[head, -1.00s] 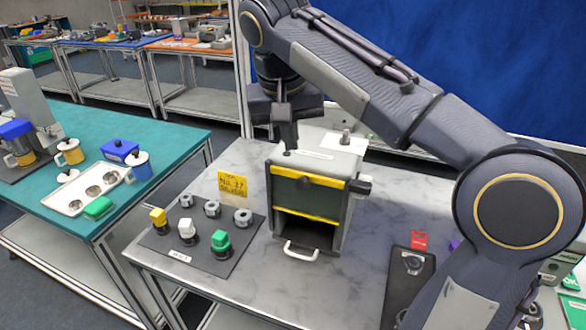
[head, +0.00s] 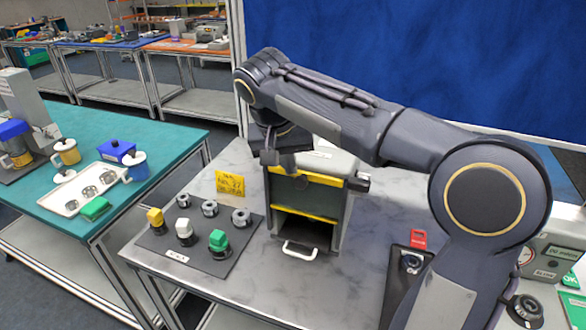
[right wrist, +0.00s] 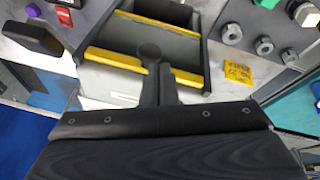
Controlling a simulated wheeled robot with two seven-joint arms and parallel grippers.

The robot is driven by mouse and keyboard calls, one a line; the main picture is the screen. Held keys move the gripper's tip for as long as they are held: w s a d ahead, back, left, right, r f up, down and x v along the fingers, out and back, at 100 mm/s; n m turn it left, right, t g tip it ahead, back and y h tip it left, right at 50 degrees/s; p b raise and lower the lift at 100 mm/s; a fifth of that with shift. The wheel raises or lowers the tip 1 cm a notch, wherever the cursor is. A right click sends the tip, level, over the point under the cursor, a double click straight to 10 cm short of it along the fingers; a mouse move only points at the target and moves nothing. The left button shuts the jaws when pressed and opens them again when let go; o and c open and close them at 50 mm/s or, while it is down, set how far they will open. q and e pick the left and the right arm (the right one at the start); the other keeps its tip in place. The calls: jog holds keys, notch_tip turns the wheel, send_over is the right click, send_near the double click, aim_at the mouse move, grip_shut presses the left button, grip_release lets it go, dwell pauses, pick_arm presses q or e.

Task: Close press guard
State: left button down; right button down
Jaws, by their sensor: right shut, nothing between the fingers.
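The press (head: 345,200) is a grey box on the marbled table. Its guard is a dark panel (head: 303,198) between an upper yellow bar (head: 322,180) and a lower yellow bar (head: 305,215). A dark opening shows under the lower bar, with a white handle (head: 300,250) at its foot. My right gripper (head: 290,170) is shut and empty, pointing down at the guard's upper front edge. In the right wrist view its fingertips (right wrist: 150,52) overlap the front beside the upper yellow bar (right wrist: 188,79); contact cannot be told. My left gripper is out of view.
A dark board (head: 205,250) with several nuts and coloured knobs lies left of the press, with a yellow sign (head: 230,182) behind it. A black device (head: 405,268) and red piece (head: 418,239) lie to the right. A teal table (head: 165,150) stands further left.

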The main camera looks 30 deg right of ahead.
aim_at(302, 196)
jog(key=shift+s+d+f, duration=0.2)
jog(key=shift+d+f, duration=0.15)
jog(key=shift+f, duration=0.3)
notch_tip(302, 196, down, 11)
jog(key=b, duration=0.7)
jog(key=shift+r, duration=0.15)
jog(key=shift+s+a, duration=0.1)
